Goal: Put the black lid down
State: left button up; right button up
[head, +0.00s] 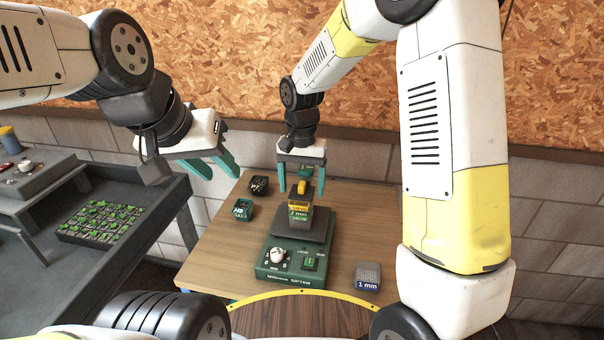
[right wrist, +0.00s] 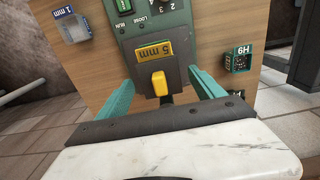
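A small black piece (head: 258,186) lies at the back left of the wooden table; I cannot tell if it is the black lid. My right gripper (head: 301,184) points down over the green sifter (head: 290,264). Its fingers are apart on either side of a yellow handle (right wrist: 158,82), without visible contact. My left gripper (head: 222,162) is open and empty, above the table's left side.
A dark green box (head: 243,209) stands left of the sifter. A grey "1 mm" box (head: 367,276) stands at its right. A tray of seedlings (head: 101,221) sits on the dark bench (head: 120,262) at left. The table's back right is clear.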

aim_at(301, 184)
jog(key=shift+r, duration=0.1)
notch_tip(301, 184, up, 11)
jog(key=s+d+r+n+t+y, duration=0.1)
jog(key=s+d+r+t+y, duration=0.15)
jog(key=s+d+r, duration=0.55)
jog(key=s+d+f+n+t, duration=0.1)
jog(key=s+d+t, duration=0.2)
jog(key=s+d, duration=0.3)
jog(key=s, duration=0.5)
jog(key=shift+f+n+t, duration=0.3)
jog(key=shift+n+t, duration=0.05)
jog(key=shift+n, duration=0.05)
jog(key=shift+s+d, duration=0.1)
dwell(0.8)
